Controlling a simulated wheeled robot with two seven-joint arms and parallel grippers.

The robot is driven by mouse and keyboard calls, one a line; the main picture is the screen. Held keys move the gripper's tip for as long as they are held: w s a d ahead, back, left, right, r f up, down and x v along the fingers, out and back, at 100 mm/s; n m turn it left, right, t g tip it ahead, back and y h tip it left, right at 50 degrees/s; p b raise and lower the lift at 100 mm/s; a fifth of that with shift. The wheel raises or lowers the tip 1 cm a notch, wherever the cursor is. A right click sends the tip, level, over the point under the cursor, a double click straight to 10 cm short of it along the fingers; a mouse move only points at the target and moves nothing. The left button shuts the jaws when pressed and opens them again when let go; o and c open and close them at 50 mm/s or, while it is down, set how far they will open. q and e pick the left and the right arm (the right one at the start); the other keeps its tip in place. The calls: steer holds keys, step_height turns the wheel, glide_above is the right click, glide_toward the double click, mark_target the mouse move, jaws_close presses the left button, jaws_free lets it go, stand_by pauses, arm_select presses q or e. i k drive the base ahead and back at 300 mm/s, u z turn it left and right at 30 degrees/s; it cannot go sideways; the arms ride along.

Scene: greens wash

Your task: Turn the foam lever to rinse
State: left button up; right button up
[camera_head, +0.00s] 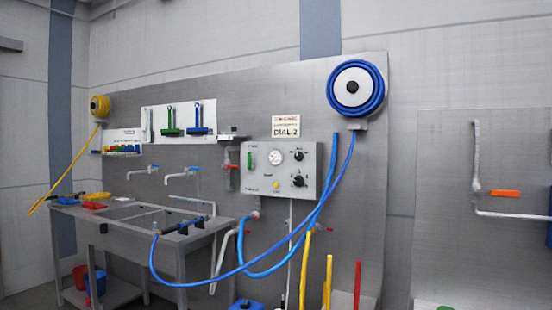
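A grey control box (309,170) is mounted on the steel wall panel. It carries a round gauge (276,157), a green upright handle (250,161) at its left, two black knobs, an upper one (298,156) and a lower one (298,181), and a yellow button (276,185). An orange lever (503,193) lies level on a white pipe on the separate panel at the right. The labels are too small to read, so I cannot tell which of these is the foam lever. Neither of my grippers is in view.
A blue hose reel (355,88) hangs above the box, its blue hose (230,274) looping down to the steel sink table (150,237). A yellow hose reel (100,106) is at the left. A sign (286,126) reads "DIAL 2". Coloured poles stand below the box.

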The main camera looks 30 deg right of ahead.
mark_target(250, 167)
steer(key=z, duration=0.9)
steer(key=i, duration=0.95)
steer(key=z, duration=0.4)
steer(key=i, duration=0.95)
steer(key=u, duration=0.55)
